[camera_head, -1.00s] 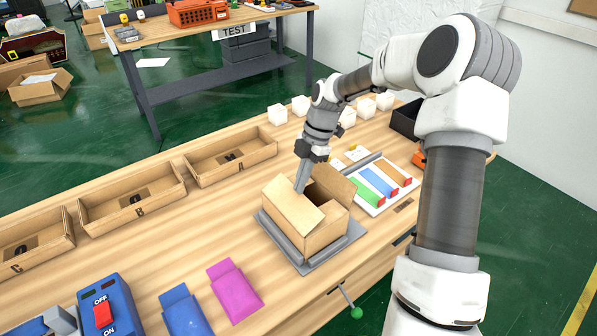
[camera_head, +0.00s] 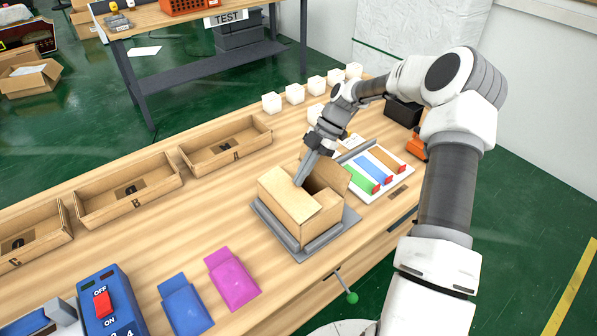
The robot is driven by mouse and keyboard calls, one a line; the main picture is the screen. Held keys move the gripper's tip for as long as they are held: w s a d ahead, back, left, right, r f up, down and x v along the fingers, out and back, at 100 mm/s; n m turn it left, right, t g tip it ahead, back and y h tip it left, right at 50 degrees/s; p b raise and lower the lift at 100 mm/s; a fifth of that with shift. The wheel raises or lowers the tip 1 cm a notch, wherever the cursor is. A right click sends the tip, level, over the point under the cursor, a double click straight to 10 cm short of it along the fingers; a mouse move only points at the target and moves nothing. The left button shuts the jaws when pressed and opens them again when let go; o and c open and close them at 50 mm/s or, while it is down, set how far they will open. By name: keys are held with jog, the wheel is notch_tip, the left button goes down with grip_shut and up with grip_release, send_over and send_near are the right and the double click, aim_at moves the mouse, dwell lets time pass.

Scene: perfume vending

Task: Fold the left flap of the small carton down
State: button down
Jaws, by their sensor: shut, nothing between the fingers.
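The small carton (camera_head: 315,228) is an open brown box standing upright on a grey plate fixture (camera_head: 345,225) on the wooden table. Its left flap (camera_head: 287,200) lies folded inward over the left part of the opening. The right flap (camera_head: 333,176) stands up, and the dark inside shows between the two. My gripper (camera_head: 300,183) is shut and empty. Its fingertips are at the inner edge of the left flap, pointing down and left; whether they touch it I cannot tell.
Open trays (camera_head: 130,190) line the table's far left edge. A blue pouch (camera_head: 184,305), a magenta pouch (camera_head: 231,278) and a blue switch box (camera_head: 110,300) lie in front. A white rack with coloured bars (camera_head: 372,172) stands right of the carton. A green-knobbed lever (camera_head: 350,297) juts from the front edge.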

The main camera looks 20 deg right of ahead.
jog(key=shift+w+d+f+y+b, duration=0.1)
jog(key=shift+d+f+y+b, duration=0.2)
jog(key=shift+f+b, duration=0.35)
jog(key=shift+r, duration=0.1)
